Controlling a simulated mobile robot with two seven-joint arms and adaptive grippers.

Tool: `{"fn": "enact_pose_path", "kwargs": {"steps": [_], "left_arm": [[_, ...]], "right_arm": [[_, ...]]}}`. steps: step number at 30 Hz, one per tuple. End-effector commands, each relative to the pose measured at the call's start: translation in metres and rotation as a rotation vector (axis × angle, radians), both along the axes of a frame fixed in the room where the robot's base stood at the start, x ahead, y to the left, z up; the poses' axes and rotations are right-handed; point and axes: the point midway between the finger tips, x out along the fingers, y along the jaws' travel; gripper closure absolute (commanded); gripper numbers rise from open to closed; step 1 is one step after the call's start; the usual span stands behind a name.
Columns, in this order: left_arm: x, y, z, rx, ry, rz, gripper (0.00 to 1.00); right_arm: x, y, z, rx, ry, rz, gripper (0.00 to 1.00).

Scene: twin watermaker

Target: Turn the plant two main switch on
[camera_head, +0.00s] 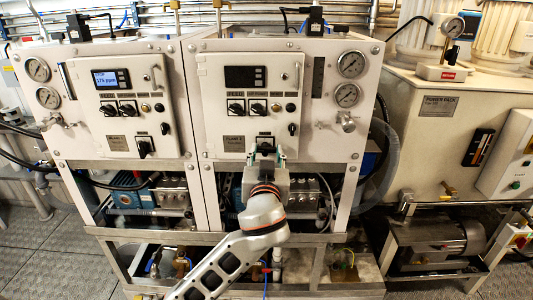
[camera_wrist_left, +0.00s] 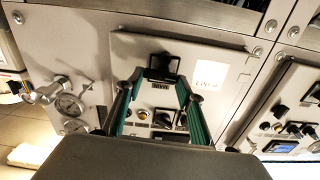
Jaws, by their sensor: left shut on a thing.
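The plant two panel (camera_head: 218,80) is on the right-hand cabinet, with a dark display (camera_head: 245,77). Its main switch (camera_head: 264,139) is a black knob at the bottom of the panel, partly hidden by my left gripper (camera_head: 266,155). In the left wrist view the switch (camera_wrist_left: 163,64) lies between the tips of the green-edged fingers of my left gripper (camera_wrist_left: 160,78), which is shut on it. The exact knob angle is hard to tell. My right gripper is not in view.
The left-hand plant panel (camera_head: 97,103) has a lit blue display (camera_head: 106,79) and its own main switch (camera_head: 144,148). Gauges (camera_head: 351,64) and a valve (camera_head: 347,122) sit right of the plant two panel. The power pack (camera_head: 452,130) stands farther right.

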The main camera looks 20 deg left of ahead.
Motion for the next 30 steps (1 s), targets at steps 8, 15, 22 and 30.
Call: {"fn": "enact_pose_path", "kwargs": {"steps": [8,15,22,30], "left_arm": [[0.0001,-0.0006,-0.0031,0.183,0.057,0.002,0.84],[0.0004,-0.0012,-0.0038,0.404,0.118,0.001,0.84],[0.0005,-0.0011,-0.0057,0.616,0.179,0.001,0.84],[0.0007,-0.0012,-0.0070,0.864,0.250,0.001,0.84]], "right_arm": [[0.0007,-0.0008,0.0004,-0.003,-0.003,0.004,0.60],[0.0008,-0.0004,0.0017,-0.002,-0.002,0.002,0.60],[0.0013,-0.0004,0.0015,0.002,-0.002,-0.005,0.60],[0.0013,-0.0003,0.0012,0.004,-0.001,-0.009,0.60]]}}
